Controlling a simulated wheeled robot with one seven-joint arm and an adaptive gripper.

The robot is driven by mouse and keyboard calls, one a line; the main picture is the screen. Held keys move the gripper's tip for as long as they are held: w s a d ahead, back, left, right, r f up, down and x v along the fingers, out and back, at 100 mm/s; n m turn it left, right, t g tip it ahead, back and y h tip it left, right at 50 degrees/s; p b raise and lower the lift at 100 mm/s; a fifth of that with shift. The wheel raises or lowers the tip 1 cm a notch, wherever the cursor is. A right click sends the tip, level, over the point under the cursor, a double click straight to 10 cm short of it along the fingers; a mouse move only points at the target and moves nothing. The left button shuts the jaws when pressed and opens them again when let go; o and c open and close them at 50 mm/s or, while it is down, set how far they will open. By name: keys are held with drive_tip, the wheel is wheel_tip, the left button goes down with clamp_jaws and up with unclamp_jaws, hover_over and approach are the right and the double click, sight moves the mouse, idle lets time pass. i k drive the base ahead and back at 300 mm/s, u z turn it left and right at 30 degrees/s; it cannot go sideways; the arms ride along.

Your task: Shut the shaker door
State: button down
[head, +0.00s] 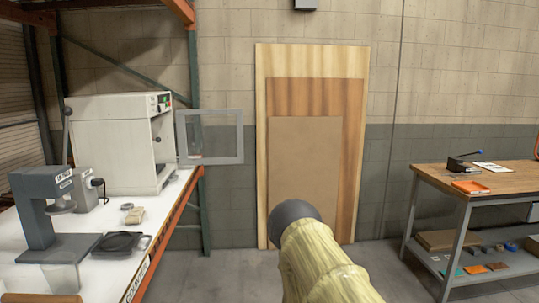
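The shaker (113,145) is a white box-shaped machine on the white-topped bench at the left. Its door (240,137), a grey frame with a clear pane, stands swung open to the right of the machine, out past the bench edge. A small control panel with a green and a red mark shows at the shaker's upper right. One arm link of mine, in a pale yellowish cover with a dark round end, rises from the bottom middle, right of and below the door and apart from it in the picture. My gripper is not in view.
A grey dispenser stand (40,215), a black tray (118,243) and small items share the bench (108,276). An orange and green rack post (193,130) stands behind the door. Wooden panels (312,60) lean on the wall. A workbench (497,184) stands right; floor between is clear.

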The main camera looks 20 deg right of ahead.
sight(180, 113)
drive_tip(key=z, duration=0.45)
drive_tip(key=i, duration=3.15)
drive_tip(key=u, duration=0.3)
